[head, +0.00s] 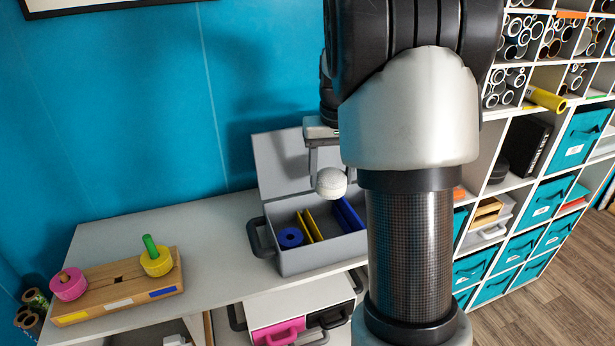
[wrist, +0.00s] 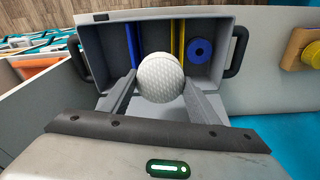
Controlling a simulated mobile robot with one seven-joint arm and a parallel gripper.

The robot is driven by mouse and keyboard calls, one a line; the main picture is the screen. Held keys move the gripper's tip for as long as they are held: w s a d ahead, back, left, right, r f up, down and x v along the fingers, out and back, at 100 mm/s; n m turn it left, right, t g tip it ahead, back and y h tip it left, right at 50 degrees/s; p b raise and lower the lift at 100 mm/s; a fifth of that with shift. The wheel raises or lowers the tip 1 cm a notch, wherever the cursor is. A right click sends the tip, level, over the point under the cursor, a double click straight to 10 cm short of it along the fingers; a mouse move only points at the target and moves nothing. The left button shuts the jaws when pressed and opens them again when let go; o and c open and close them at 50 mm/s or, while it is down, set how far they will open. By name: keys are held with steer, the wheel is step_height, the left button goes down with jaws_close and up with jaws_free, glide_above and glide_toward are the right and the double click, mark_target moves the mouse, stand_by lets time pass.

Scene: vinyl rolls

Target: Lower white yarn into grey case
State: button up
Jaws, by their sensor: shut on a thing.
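The white yarn (head: 331,183) is a round ball with a textured surface. My gripper (head: 328,165) is shut on it and holds it above the open grey case (head: 318,258). In the wrist view the yarn (wrist: 160,78) sits between the two fingertips of my gripper (wrist: 160,88), over the case (wrist: 222,28). The case stands on the white counter with its lid raised against the wall side. Inside it are a blue roll (head: 290,237), yellow strips (head: 309,226) and blue strips (head: 347,214). My arm hides the case's right end in the head view.
The counter (head: 205,240) between stand and case is clear. Shelving with teal bins (head: 578,138) stands at right.

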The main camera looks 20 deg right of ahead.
steer(key=d+f+p, duration=0.1)
steer(key=d, duration=1.1)
steer(key=shift+d+f, duration=0.4)
steer(key=shift+w+f, duration=0.1)
